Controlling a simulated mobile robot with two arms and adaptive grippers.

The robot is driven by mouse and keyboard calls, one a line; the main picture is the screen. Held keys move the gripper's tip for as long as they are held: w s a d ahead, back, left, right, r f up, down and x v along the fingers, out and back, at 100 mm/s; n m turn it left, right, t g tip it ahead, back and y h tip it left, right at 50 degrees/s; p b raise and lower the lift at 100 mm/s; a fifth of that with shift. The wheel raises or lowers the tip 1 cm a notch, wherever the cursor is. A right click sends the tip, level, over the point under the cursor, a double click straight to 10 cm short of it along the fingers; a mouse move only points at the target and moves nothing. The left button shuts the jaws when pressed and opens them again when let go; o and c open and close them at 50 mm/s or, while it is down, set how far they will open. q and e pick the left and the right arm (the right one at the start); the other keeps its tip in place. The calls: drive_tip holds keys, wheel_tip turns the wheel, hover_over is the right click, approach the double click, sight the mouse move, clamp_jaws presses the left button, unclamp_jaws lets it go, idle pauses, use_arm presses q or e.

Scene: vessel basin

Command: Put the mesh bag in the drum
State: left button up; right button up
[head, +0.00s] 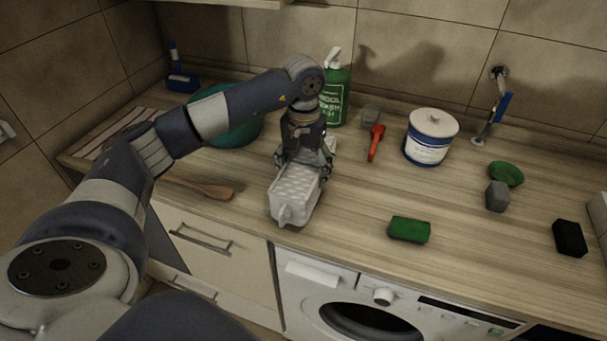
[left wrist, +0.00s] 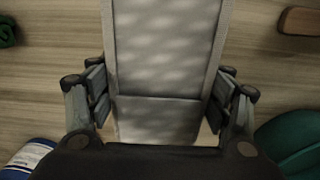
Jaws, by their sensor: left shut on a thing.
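The mesh bag (head: 296,190) is a pale grey, dimpled, box-like bag at the middle of the counter. It also fills the middle of the left wrist view (left wrist: 166,50). My left gripper (head: 304,160) points down over its far part and is shut on it, with a finger on either side. I cannot tell whether the bag touches the counter. The washing machine (head: 318,290) stands under the counter. Its round dark door (head: 370,322), where the drum is, is cut off at the bottom edge; I cannot tell whether it is open. My right gripper is not in view.
A green bottle (head: 335,98), a red-handled tool (head: 376,142) and a white-blue tub (head: 430,138) stand behind. A teal bowl (head: 236,132) and wooden spatula (head: 212,191) lie left. A green sponge (head: 409,230) lies near the front edge, a black block (head: 569,238) at right.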

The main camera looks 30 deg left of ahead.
use_arm(q)
wheel_tip(320, 180, down, 2)
drive_tip(key=shift+s+f+p, duration=0.1)
drive_tip(key=shift+p, duration=0.45)
drive_tip(key=shift+f, duration=0.35)
drive_tip(key=shift+f+b, duration=0.15)
drive_tip(key=shift+b, duration=0.15)
drive_tip(key=o, duration=1.2)
drive_tip(key=shift+c, duration=0.2)
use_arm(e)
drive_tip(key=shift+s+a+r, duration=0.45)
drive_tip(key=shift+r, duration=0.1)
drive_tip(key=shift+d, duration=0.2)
